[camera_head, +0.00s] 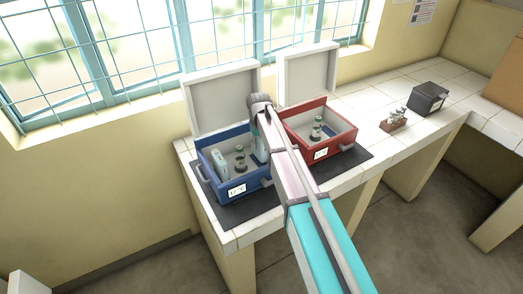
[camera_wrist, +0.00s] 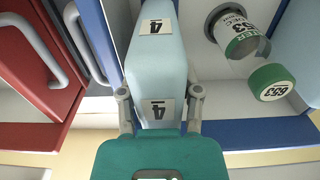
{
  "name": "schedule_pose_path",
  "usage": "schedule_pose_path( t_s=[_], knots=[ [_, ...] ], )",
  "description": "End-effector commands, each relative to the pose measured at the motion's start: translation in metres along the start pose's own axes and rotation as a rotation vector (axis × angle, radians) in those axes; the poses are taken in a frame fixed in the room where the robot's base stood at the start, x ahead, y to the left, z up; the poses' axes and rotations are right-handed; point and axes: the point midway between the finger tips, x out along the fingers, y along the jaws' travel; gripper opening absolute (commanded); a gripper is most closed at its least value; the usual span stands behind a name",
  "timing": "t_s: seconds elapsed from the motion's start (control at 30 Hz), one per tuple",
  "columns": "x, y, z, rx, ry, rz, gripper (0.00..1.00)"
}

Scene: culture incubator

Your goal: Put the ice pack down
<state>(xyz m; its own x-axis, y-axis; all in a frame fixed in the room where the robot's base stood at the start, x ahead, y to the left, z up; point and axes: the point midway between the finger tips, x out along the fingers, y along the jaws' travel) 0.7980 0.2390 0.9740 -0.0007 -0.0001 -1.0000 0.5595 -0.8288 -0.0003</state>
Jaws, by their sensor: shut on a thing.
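My gripper (camera_wrist: 158,98) is shut on a light blue ice pack (camera_wrist: 158,65) with "4" labels, one finger on each side of it. The pack is beside the inside of the blue box (camera_wrist: 255,132); whether it touches the floor cannot be told. In the head view my gripper (camera_head: 260,148) is down at the right side of the blue box (camera_head: 211,187), partly hidden by my arm. Another light blue pack-like item (camera_head: 219,162) stands at the box's left side.
The blue box holds small vials, one with a green cap (camera_wrist: 270,82). The red box (camera_head: 325,152) with vials stands close on the right, its handle (camera_wrist: 35,45) near my gripper. Both white lids are open. A brown rack (camera_head: 393,124) and dark box (camera_head: 429,99) stand farther right.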

Motion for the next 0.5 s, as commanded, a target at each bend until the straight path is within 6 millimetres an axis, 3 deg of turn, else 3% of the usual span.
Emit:
schedule_pose_path(
  t_s=[0.03,0.2,0.5],
  knots=[
    [0.009,0.0,0.0,0.0,0.0,0.0,0.0],
    [0.019,0.0,0.0,0.0,0.0,0.0,0.0],
    [0.02,0.0,0.0,0.001,0.0,0.0,0.0]
  ],
)
